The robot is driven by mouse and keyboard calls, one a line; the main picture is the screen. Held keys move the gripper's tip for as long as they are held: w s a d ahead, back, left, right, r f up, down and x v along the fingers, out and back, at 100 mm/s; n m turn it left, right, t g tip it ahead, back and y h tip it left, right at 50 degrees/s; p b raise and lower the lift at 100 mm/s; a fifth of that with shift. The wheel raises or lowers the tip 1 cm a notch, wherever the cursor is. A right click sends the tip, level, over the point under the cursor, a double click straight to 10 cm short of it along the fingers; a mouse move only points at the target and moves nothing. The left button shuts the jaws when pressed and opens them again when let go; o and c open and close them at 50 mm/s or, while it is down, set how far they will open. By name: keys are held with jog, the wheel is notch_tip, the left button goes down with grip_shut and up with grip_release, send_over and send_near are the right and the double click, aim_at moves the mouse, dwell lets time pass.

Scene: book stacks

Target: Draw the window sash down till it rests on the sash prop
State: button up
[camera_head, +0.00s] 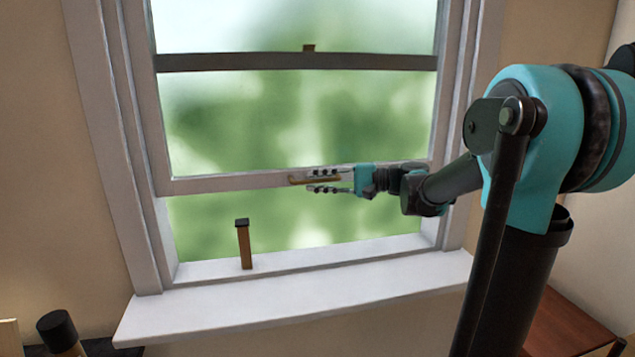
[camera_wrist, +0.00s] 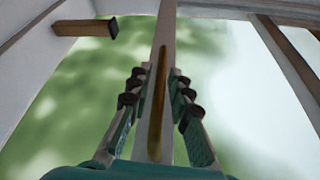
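The window sash (camera_head: 230,183) is raised, its white bottom rail above the sill with an open gap beneath. A brass-coloured handle (camera_head: 297,181) is fixed to that rail. The sash prop (camera_head: 244,247), a short wooden post with a dark cap, stands upright on the sill, left of my gripper; its top is below and apart from the rail. My gripper (camera_head: 311,181) reaches in from the right at the handle. In the wrist view, my gripper (camera_wrist: 158,76) is open, its fingers on either side of the handle (camera_wrist: 157,110), with gaps showing. The prop (camera_wrist: 85,28) is at upper left there.
A dark meeting rail (camera_head: 240,62) with a small brown catch (camera_head: 308,48) crosses the window higher up. The white sill (camera_head: 300,293) is otherwise clear. A dark-capped object (camera_head: 57,331) stands at lower left, and a brown wooden surface (camera_head: 565,325) is at lower right.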

grip_shut()
notch_tip(320, 180, down, 11)
jog(key=shift+s+f, duration=0.15)
dwell(0.5)
jog(key=shift+o, duration=2.1)
grip_release()
